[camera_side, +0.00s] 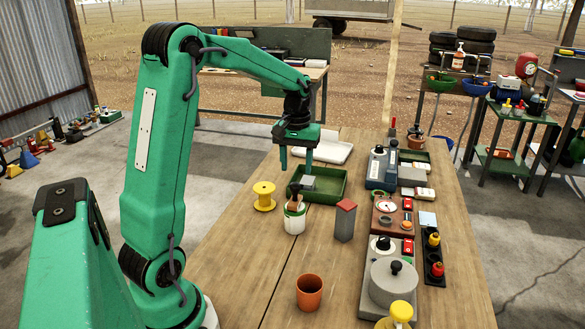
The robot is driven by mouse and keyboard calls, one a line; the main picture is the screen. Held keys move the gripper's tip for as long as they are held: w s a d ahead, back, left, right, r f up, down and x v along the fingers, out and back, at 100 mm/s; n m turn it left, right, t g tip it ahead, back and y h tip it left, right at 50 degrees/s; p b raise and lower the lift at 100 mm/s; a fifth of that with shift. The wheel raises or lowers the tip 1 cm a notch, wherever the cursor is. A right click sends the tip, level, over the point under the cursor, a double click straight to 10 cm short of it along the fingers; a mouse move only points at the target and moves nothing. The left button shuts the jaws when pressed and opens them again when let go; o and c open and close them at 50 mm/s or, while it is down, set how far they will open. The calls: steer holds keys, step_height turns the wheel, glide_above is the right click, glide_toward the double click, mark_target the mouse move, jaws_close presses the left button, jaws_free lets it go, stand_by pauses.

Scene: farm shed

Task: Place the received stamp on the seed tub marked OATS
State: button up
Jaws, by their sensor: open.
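My gripper (297,160) is open and points down over the green tray (335,192), with nothing seen between its fingers. A small grey block (308,183) is in the tray below the fingers; whether they touch it I cannot tell. A grey upright block with a red top (345,222) stands in front of the tray. A white tub with a green band (294,222), holding brown-handled items, stands left of the block. I cannot tell which thing is the received stamp. No OATS marking is readable on any tub.
A yellow spool (264,197) stands left of the tray, and an orange cup (309,292) stands near the front. A white tray (325,151) lies behind. Devices, including a grey pot (393,283), crowd the right side. The wooden table (240,262) is bare at front left.

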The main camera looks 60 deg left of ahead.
mark_target(297, 183)
steer(key=shift+r, duration=1.4)
steer(key=shift+s+d+r, duration=0.15)
steer(key=shift+d+r, duration=0.05)
steer(key=shift+d, duration=0.2)
steer(key=s+d+r+m+t, duration=0.3)
steer(key=s+d+m, duration=0.6)
steer(key=s+d, duration=0.7)
steer(key=shift+d+r+t, duration=0.2)
steer(key=shift+d+t, duration=1.1)
steer(key=shift+d, duration=0.05)
